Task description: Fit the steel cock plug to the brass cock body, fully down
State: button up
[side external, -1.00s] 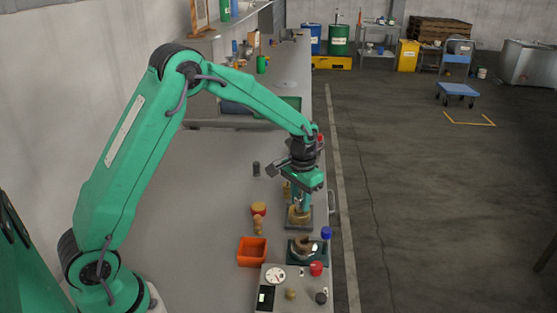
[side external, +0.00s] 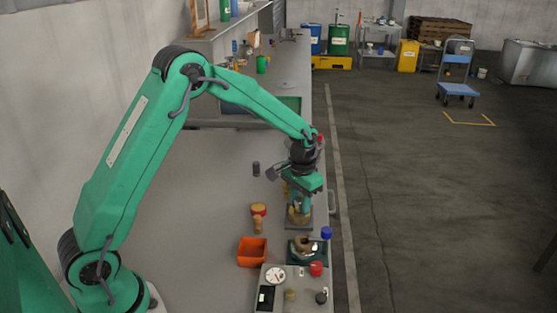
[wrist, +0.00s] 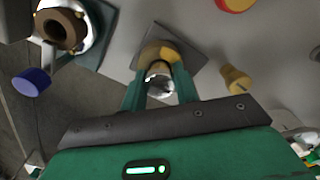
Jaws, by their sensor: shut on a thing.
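My gripper (wrist: 160,92) is shut on the steel cock plug (wrist: 160,72), a bright, shiny piece between the green fingers. A yellow brass piece (wrist: 158,51), which looks like the brass cock body, sits on a dark grey square plate (wrist: 185,46) right at the fingertips. In the side view the fingers of my gripper (side external: 299,211) come down over this brass piece (side external: 293,215). The plug's lower end is hidden by the brass, and I cannot tell how deep it sits.
A steel fitting with a brown bored ring (wrist: 62,32) stands nearby, with a blue knob (wrist: 32,82) beside it. A tan wooden-looking piece (wrist: 236,79) lies on the other side. An orange bin (side external: 252,252) and an instrument box (side external: 275,290) stand nearer. The bench's left part is clear.

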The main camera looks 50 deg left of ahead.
jog(key=shift+f, duration=0.15)
jog(key=o, duration=1.6)
jog(key=shift+c, duration=0.2)
jog(key=shift+r, duration=4)
jog(key=shift+r, duration=0.1)
